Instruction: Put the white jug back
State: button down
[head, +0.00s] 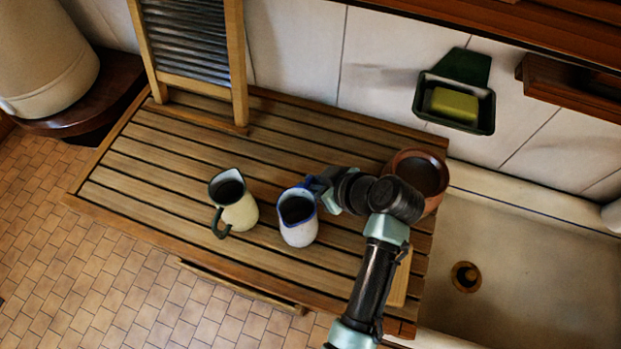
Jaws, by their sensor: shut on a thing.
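The white jug (299,228) with a blue rim stands upright, or nearly so, over the slatted wooden board (160,177). I cannot tell whether its base touches the slats. My gripper (318,188) is at the jug's upper right side, shut on the jug near its blue handle. The fingertips are small and partly hidden by the wrist. A cream jug (238,209) with a dark green handle and rim stands just left of the white jug, with a small gap between them.
A brown clay pot (421,175) stands behind my wrist at the right. A washboard (196,55) leans at the back left. A sink (540,270) lies to the right, below a green soap holder (458,112) on the wall. The board's left part is clear.

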jog(key=shift+f, duration=0.15)
jog(key=c, duration=0.9)
grip_release()
jog(key=shift+b+v, duration=1.25)
jog(key=shift+v, duration=4.85)
